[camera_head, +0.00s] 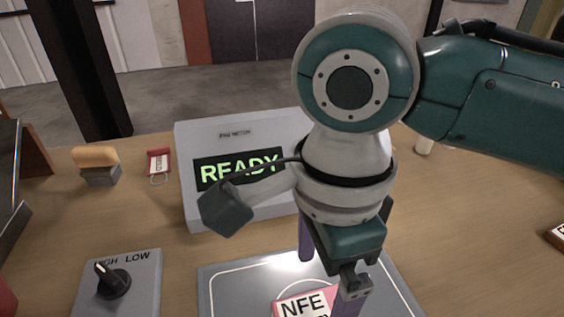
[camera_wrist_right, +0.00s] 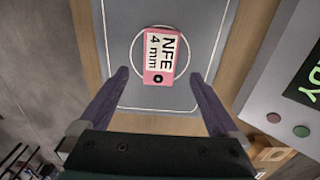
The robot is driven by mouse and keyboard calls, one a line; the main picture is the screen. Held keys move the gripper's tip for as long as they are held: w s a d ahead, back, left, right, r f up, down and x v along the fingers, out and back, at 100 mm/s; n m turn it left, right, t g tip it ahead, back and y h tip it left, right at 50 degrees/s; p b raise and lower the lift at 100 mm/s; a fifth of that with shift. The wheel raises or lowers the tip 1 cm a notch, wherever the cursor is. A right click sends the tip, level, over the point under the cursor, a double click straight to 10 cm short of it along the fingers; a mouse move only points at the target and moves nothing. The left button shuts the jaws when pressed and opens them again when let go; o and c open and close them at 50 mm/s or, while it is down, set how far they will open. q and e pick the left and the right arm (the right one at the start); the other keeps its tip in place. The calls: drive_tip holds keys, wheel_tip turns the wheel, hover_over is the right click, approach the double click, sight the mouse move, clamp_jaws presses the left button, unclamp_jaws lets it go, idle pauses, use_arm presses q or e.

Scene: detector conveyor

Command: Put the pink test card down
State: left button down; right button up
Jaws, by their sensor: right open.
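The pink test card (camera_head: 301,304) has a white label reading NFE. It lies flat on the grey plate (camera_head: 217,283) at the bottom of the head view. In the right wrist view the card (camera_wrist_right: 158,56) lies inside the white circle drawn on the plate (camera_wrist_right: 117,22), its label reading "NFE 4 mm". My right gripper (camera_wrist_right: 159,75) is open, with its two purple fingers apart on either side of the card and not touching it in that view. In the head view my right gripper (camera_head: 327,272) is above the plate and partly covers the card. My left gripper is not in view.
A grey detector box (camera_head: 230,133) with a lit READY display stands behind the plate. A HIGH/LOW knob box (camera_head: 145,279) is at the lower left. A brush-like block (camera_head: 97,166) and a red tag (camera_head: 158,160) lie at the back left. Table right of the plate looks largely clear.

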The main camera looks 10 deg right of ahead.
sight(315, 312)
wheel_tip(315, 312, up, 6)
drive_tip(key=p, duration=0.1)
drive_tip(key=s+a+f+n+y, duration=0.2)
drive_tip(key=s+a+n+y, duration=0.15)
drive_tip(key=n, duration=0.35)
drive_tip(key=s+d+f+n+t+h, duration=0.2)
drive_tip(key=s+d+n+t+h, duration=0.1)
drive_tip(key=s+d+n, duration=0.6)
drive_tip(key=d+n, duration=0.3)
drive_tip(key=d, duration=0.1)
drive_tip(key=shift+n+t, duration=0.3)
drive_tip(key=shift+a+f, duration=0.1)
